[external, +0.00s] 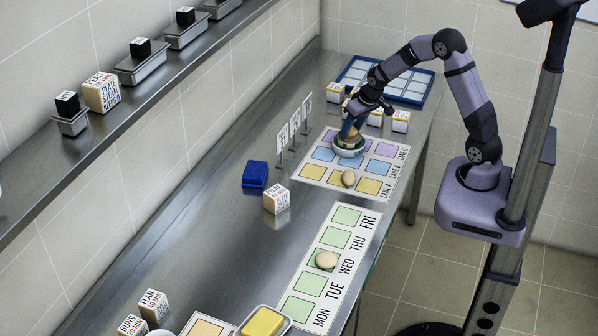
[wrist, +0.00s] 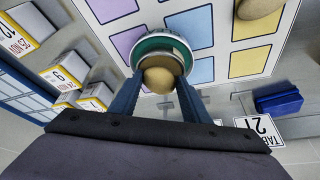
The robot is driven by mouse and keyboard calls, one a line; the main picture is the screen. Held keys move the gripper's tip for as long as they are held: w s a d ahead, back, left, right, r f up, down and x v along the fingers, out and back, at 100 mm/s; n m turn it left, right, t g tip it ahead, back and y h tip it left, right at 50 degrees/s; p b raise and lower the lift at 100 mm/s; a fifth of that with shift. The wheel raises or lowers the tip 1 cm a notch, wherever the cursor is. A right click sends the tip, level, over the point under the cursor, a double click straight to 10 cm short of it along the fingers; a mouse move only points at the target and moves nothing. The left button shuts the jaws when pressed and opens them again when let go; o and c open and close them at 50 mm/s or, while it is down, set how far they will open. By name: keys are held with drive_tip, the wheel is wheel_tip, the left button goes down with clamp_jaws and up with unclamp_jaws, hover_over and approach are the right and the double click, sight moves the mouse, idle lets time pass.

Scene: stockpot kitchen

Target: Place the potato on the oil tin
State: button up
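A tan potato (wrist: 158,80) is between the fingertips of my gripper (wrist: 160,88), with a finger against each side. In the external view my gripper (external: 351,130) points down over the lane mat. Beneath it is a low round green tin with a pale rim (external: 348,149), apparently the oil tin, on a middle-row square. The tin also shows in the wrist view (wrist: 162,44). The potato is over the tin's near part in the wrist view. I cannot tell whether it touches the tin. My fingers partly hide both in the external view.
Another potato-like item (external: 348,179) lies on the lane mat (external: 322,184), and one (external: 326,260) on the weekday mat. Labelled cubes (external: 400,121) and a blue tray (external: 416,84) are behind. Sign stands (external: 282,137) and a blue box (external: 255,175) stand left.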

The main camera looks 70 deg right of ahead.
drive_tip(key=o, duration=0.3)
drive_tip(key=shift+r, duration=0.1)
drive_tip(key=shift+r, duration=0.2)
drive_tip(key=b+v, duration=0.2)
drive_tip(key=v, duration=1)
drive_tip(key=s+a+f+n+g, duration=0.1)
drive_tip(key=s+a+f, duration=0.2)
drive_tip(key=s+a, duration=0.3)
drive_tip(key=s+a+f+n+g+y, duration=0.1)
drive_tip(key=s+a+f+n, duration=0.1)
drive_tip(key=s+a+f, duration=0.2)
drive_tip(key=s+a+f+n+g+y, duration=0.1)
drive_tip(key=s+a+f, duration=0.3)
drive_tip(key=s+a, duration=0.4)
drive_tip(key=shift+s+f+n+g, duration=0.1)
drive_tip(key=shift+s+n+g, duration=0.05)
drive_tip(key=shift+n+g, duration=0.45)
